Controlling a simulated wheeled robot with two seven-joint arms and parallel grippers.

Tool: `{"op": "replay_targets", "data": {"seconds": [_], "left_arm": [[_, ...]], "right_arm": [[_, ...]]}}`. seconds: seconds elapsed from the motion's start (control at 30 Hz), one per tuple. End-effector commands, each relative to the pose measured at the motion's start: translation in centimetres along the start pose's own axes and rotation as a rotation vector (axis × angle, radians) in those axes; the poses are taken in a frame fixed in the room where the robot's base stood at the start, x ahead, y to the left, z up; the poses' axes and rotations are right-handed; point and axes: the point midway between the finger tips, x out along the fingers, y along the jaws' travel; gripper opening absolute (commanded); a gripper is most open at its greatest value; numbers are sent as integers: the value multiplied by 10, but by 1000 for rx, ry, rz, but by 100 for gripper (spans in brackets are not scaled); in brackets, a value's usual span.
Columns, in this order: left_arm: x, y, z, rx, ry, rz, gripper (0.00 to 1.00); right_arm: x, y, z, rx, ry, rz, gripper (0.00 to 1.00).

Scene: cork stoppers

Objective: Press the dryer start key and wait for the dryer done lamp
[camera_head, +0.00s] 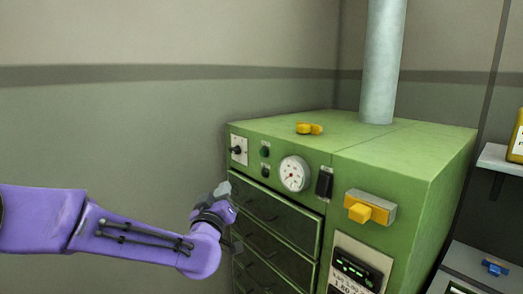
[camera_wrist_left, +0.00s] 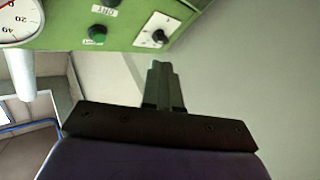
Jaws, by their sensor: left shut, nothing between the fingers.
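The green dryer cabinet (camera_head: 405,160) stands in the corner. On its front panel are a dark green round fitting (camera_head: 265,152), a black one (camera_head: 265,172) below it, and a switch on a white plate (camera_head: 238,150). Which fitting is the start key and which the done lamp, I cannot tell. In the left wrist view the panel is upside down, with the green fitting (camera_wrist_left: 97,32) and the switch (camera_wrist_left: 155,36). My left gripper (camera_head: 222,188) is shut and empty, in front of the panel's left lower part. Its fingers (camera_wrist_left: 161,68) appear apart from the panel. My right gripper is not in view.
Right of the fittings are a dial gauge (camera_head: 294,174), a black rocker (camera_head: 324,183) and a yellow handle (camera_head: 368,208). Dark drawers (camera_head: 275,220) lie below. A grey pipe (camera_head: 382,65) and a yellow object (camera_head: 309,128) are on top. A shelf (camera_head: 500,158) stands right.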

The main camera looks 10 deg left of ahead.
Motion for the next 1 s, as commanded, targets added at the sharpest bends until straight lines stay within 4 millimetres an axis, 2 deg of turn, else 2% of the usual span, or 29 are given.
{"op": "replay_targets", "data": {"seconds": [0.03,0.1,0.23,0.67,1.0], "left_arm": [[4,12,-23,-3,35,16,0],[7,22,-44,-6,72,35,0],[9,32,-62,-7,105,52,0],[13,36,-61,-5,108,54,0],[46,62,-42,-5,105,54,0]], "right_arm": [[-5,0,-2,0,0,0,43],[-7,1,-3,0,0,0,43],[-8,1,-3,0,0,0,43],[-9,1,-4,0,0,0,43],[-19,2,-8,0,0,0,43]]}}
